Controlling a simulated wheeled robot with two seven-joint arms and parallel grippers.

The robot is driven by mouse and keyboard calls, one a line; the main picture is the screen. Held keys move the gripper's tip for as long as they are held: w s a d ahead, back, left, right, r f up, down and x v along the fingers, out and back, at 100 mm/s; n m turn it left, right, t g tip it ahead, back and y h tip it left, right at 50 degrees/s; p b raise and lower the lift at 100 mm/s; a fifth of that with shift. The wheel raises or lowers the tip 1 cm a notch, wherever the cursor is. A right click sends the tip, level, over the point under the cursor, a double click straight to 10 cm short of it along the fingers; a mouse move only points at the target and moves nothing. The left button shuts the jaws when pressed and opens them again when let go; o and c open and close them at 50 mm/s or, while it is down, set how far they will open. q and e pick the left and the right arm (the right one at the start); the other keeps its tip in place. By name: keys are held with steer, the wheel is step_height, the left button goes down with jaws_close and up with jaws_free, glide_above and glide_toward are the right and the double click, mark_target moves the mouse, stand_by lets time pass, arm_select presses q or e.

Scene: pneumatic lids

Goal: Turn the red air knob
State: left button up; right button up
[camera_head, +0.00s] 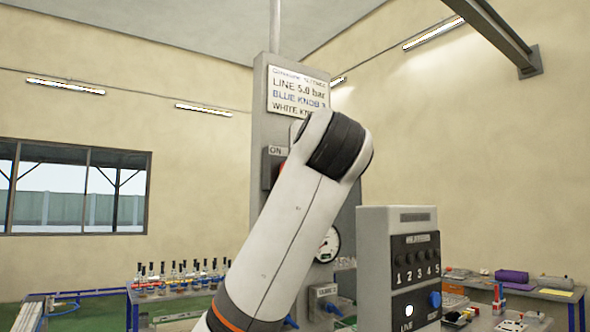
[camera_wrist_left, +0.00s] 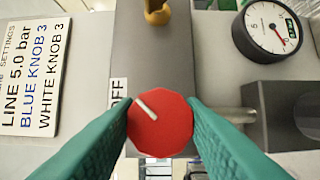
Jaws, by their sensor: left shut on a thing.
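The red air knob (camera_wrist_left: 165,130) is a faceted red disc with a white mark, seen in the left wrist view. The mark points to the upper left, towards an OFF label (camera_wrist_left: 117,92). My left gripper (camera_wrist_left: 160,112) has its two green fingers on either side of the knob and is shut on it. In the head view my left arm covers the gripper and most of the knob's place; a sliver of red (camera_head: 281,168) shows beside the arm below an ON label. My right gripper is in neither view.
A sign (camera_head: 298,91) reads LINE 5.0 bar, with blue and white knob settings. A dial gauge (camera_wrist_left: 273,27) and a yellow fitting (camera_wrist_left: 157,12) are near the knob. A grey box (camera_head: 375,265) with numbered black knobs and a blue knob (camera_head: 434,299) stands at right.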

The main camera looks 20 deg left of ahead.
arm_select(q)
steer(key=shift+f, duration=0.1)
stand_by(0.3)
steer(key=o, duration=1)
steer(key=shift+d, duration=0.15)
steer(key=b+v, duration=0.4)
steer(key=v, duration=0.8)
